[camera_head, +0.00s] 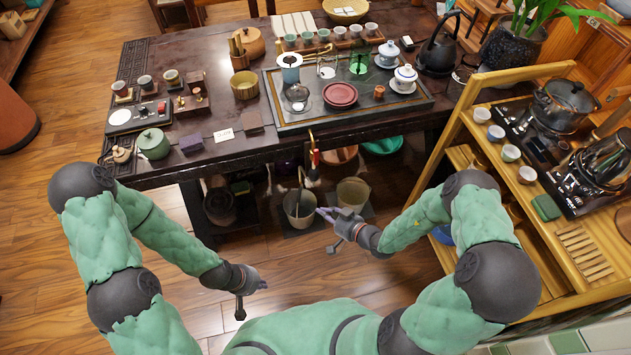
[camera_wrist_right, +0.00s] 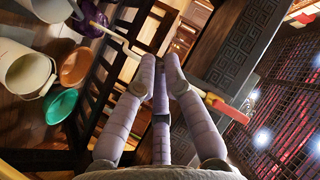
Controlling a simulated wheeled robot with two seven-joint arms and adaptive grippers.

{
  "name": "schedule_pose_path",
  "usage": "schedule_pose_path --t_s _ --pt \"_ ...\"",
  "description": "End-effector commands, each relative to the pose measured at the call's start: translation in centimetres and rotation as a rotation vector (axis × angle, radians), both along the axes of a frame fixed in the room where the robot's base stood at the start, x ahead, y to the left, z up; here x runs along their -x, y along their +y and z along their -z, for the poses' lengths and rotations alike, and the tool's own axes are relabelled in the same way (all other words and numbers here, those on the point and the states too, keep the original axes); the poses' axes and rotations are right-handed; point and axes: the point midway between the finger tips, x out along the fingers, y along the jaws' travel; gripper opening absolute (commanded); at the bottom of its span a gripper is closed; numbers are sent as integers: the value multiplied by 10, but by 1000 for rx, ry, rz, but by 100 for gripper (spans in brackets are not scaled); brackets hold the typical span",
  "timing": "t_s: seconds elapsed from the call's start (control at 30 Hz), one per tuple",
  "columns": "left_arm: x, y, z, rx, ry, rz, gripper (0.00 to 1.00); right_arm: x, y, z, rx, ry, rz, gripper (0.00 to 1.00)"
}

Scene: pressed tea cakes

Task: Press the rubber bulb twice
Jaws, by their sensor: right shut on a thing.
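A red bulb-like end (camera_head: 314,157) with a yellow part stands out at the table's front edge in the head view. In the right wrist view the red end (camera_wrist_right: 229,109) is on the right, with an orange-yellow stretch beside it and a pale tube (camera_wrist_right: 112,38) running to the upper left. My right gripper (camera_head: 325,213) is low in front of the table, below the red end. Its fingers (camera_wrist_right: 160,65) are closed together across the tube and hide part of it. My left gripper (camera_head: 262,285) hangs low over the floor, away from everything; its fingers are too small to judge.
A pale bucket (camera_head: 300,212) and a beige bin (camera_head: 352,192) stand on the floor near my right gripper. A green bowl (camera_head: 384,145) is under the table. The tea tray (camera_head: 425,102) lies on the table. A wooden shelf cart (camera_head: 458,118) borders the right.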

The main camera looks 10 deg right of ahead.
Motion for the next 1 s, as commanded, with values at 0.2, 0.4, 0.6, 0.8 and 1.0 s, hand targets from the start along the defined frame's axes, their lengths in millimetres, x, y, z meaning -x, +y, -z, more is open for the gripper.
schedule_pose_path --t_s 0.2,0.4,0.6,0.8,1.0 --pt "2 1 -1 0 5 3 0 -2 -3 0 10 -11 10 0" --pt "2 0 0 0 5 3 0 -2 -3 0 9 -11 9 0" --pt "2 0 3 0 5 2 0 -13 -2 1 9 -11 6 0" --pt "2 0 9 0 5 2 0 -38 -1 1 10 -12 6 0" --pt "2 0 15 0 5 2 0 -63 0 1 9 -11 6 0"
